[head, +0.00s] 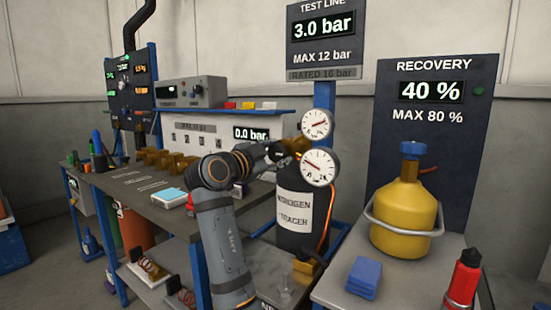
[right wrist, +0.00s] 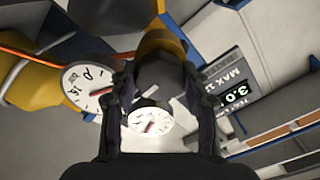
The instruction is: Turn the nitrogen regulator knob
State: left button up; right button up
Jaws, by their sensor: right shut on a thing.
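The black nitrogen cylinder (head: 290,232), labelled "NITROGEN TRACER", stands upright at the centre right of the head view. Its brass regulator (head: 294,145) carries an upper gauge (head: 317,124) and a lower gauge (head: 319,167). My right gripper (head: 278,153) reaches the regulator from the left and is shut on its knob. In the right wrist view the dark regulator knob (right wrist: 158,78) sits between the two fingers. The knob is mostly hidden in the head view. My left gripper is not in view.
A workbench (head: 140,192) with tools and brass fittings is at left. The test line display (head: 322,30) reads 3.0 bar. An orange hose runs beside the gauges.

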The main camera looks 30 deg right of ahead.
aim_at(276, 144)
dwell(0.3)
jog(key=o, duration=1.2)
jog(key=shift+c, duration=0.2)
notch_tip(276, 144, up, 10)
jog(key=shift+r, duration=0.1)
